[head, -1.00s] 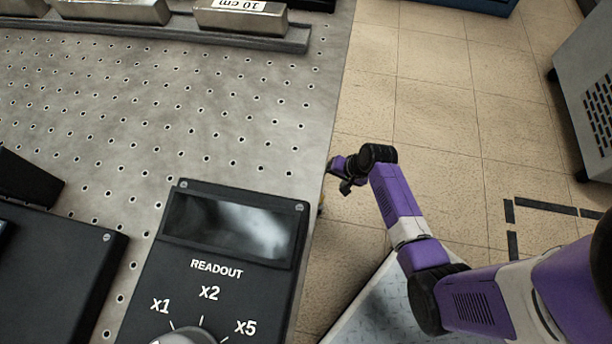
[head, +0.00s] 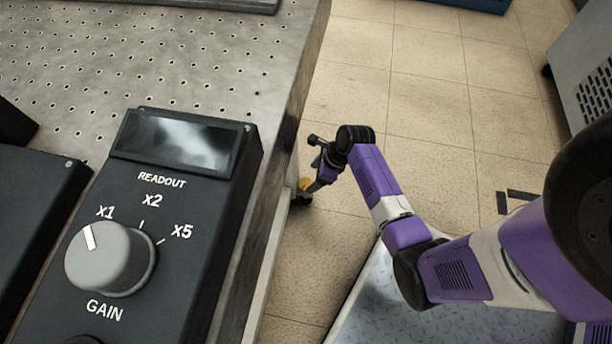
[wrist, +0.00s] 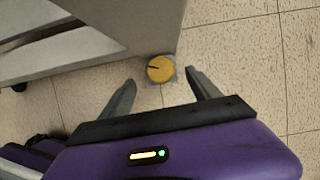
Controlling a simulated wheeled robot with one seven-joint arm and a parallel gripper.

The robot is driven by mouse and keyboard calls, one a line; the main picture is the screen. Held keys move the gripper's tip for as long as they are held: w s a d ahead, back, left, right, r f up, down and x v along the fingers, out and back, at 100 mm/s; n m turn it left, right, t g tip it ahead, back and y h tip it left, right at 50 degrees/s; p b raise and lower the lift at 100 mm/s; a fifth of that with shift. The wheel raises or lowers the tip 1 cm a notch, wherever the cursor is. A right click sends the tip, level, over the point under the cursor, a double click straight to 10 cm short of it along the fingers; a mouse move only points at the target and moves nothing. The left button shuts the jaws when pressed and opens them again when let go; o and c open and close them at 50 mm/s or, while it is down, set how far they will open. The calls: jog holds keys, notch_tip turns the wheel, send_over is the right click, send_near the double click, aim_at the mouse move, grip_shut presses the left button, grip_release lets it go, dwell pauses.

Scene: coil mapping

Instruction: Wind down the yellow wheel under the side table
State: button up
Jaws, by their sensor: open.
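The yellow wheel (wrist: 160,69) is a small round knob with a dark line on it, at the table's corner near the floor. In the wrist view it lies ahead of my open, empty gripper (wrist: 161,82), between the lines of the two fingers and apparently apart from them. In the head view a bit of the yellow wheel (head: 305,184) shows low beside the table (head: 285,130), partly hidden by my gripper (head: 318,175). In the wrist view the table's grey side (wrist: 100,15) is at the upper left.
A black readout box (head: 190,200) with a grey gain knob (head: 105,258) pointing at x1 stands on the perforated tabletop. A grey cabinet (head: 590,75) stands at the right. Tiled floor (head: 430,100) beside the table is clear.

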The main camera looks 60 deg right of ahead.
aim_at(305, 184)
jog(key=b+x, duration=0.3)
jog(key=x, duration=0.3)
jog(key=shift+w+f+b, duration=0.15)
jog(key=shift+f+b, duration=0.15)
jog(key=shift+c, duration=0.3)
jog(key=c, duration=1.3)
jog(key=shift+r+p, duration=0.25)
jog(key=shift+p, duration=0.4)
jog(key=shift+a+r+m+h+p, duration=0.1)
jog(key=shift+m+h+p, duration=0.2)
jog(key=shift+m+p, duration=1)
jog(key=shift+p, duration=0.6)
jog(key=shift+f+m+h, duration=0.3)
